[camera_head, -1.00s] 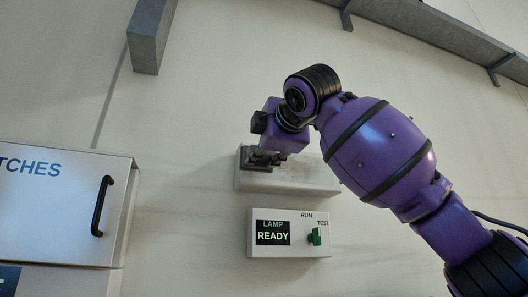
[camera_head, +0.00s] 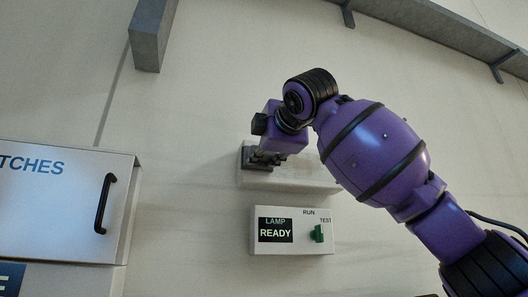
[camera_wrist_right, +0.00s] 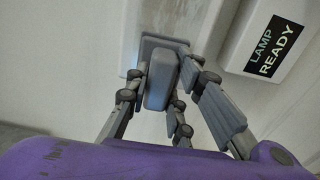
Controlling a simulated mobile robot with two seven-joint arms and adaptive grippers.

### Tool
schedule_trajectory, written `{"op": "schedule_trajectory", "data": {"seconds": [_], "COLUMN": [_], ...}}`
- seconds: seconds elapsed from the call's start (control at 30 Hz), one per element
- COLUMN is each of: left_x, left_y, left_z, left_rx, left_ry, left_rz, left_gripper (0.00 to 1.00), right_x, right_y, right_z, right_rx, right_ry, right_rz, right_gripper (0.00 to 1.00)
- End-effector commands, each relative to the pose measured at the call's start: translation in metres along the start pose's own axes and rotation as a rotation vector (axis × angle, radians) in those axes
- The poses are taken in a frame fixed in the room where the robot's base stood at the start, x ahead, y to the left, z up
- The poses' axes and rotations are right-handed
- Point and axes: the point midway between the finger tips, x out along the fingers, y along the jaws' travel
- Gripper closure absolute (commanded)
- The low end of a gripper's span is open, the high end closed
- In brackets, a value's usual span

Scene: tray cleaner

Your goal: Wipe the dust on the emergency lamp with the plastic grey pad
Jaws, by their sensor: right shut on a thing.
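The emergency lamp (camera_head: 300,181) is a pale, long box on the wall, partly behind my right arm. It also shows in the right wrist view (camera_wrist_right: 187,18). My right gripper (camera_head: 254,160) is at the lamp's left end. In the right wrist view my right gripper (camera_wrist_right: 180,85) is shut on the grip of the grey pad (camera_wrist_right: 158,82). The pad's flat plate lies over the lamp's face at that end. Whether it presses on the lamp is hard to tell. Any dust left under the pad is hidden. My left gripper is out of view.
A control box (camera_head: 292,246) reading "LAMP READY", with a green switch (camera_head: 318,233), sits just below the lamp. A cabinet (camera_head: 60,220) with a black handle (camera_head: 103,204) is at the left. A grey rail (camera_head: 420,35) runs above. Bare wall lies left of the lamp.

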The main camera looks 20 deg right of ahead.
Motion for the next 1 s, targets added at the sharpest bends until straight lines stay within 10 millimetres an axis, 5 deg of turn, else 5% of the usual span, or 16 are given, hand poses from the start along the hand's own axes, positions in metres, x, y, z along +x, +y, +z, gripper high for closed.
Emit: {"op": "schedule_trajectory", "data": {"seconds": [1.0], "left_x": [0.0], "left_y": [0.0], "left_z": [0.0], "left_rx": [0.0], "left_ry": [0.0], "left_rz": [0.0], "left_gripper": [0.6], "right_x": [0.001], "right_y": [0.0], "right_z": [0.071], "right_rx": [0.002], "right_ry": [-0.002], "right_rz": [0.0], "right_gripper": [0.99]}}
